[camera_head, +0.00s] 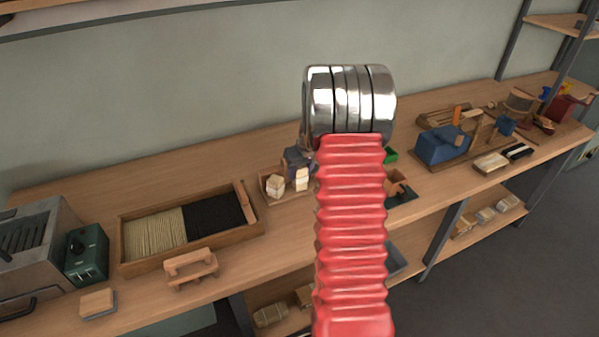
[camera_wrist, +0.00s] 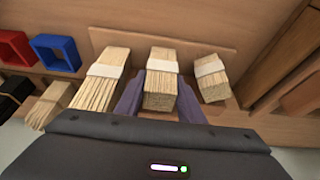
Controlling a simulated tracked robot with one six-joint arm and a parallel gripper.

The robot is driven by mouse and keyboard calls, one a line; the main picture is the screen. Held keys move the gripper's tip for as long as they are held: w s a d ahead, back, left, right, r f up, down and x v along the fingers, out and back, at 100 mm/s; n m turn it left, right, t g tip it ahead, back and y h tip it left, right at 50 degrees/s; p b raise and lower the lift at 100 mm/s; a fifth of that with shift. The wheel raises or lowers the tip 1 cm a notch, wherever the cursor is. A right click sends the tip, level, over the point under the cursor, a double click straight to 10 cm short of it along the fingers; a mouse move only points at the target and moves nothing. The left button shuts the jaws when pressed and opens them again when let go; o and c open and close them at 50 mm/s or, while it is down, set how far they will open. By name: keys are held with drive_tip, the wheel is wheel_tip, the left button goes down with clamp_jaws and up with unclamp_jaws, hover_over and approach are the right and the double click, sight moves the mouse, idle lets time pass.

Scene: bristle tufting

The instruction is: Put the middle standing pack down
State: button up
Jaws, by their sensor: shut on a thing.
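The middle pack (camera_wrist: 161,83), a pale bristle bundle with a white band, is between the two fingers of my gripper (camera_wrist: 160,93) in the wrist view. My gripper is shut on it. A similar pack (camera_wrist: 107,78) stands to its left and another (camera_wrist: 212,78) to its right, both apart from the fingers. I cannot tell whether the held pack's base touches the wooden tray (camera_wrist: 225,55). In the head view the tray (camera_head: 265,194) shows with pale packs (camera_head: 274,186) in it; my arm hides its right part.
A blue open box (camera_wrist: 55,53) and a red one (camera_wrist: 15,47) lie left in the wrist view, with one more pale bundle (camera_wrist: 48,105) nearer. In the head view, a long wooden box (camera_head: 125,245) of pale and black bristles lies left of the tray. A blue block (camera_head: 441,145) stands right.

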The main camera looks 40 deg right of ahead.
drive_tip(key=o, duration=1.1)
drive_tip(key=shift+r, duration=0.1)
drive_tip(key=v, duration=1.2)
drive_tip(key=s+a+r+n, duration=0.15)
drive_tip(key=a+r, duration=0.25)
drive_tip(key=a, duration=0.4)
drive_tip(key=s+a+r, duration=0.3)
drive_tip(key=a, duration=0.4)
drive_tip(key=s+a+r, duration=0.2)
drive_tip(key=a+r, duration=0.2)
drive_tip(key=a, duration=0.4)
drive_tip(key=s+a+n+t+y, duration=0.1)
drive_tip(key=s+a, duration=1.3)
drive_tip(key=s, duration=0.2)
drive_tip(key=shift+f+n, duration=0.15)
drive_tip(key=shift+n, duration=0.2)
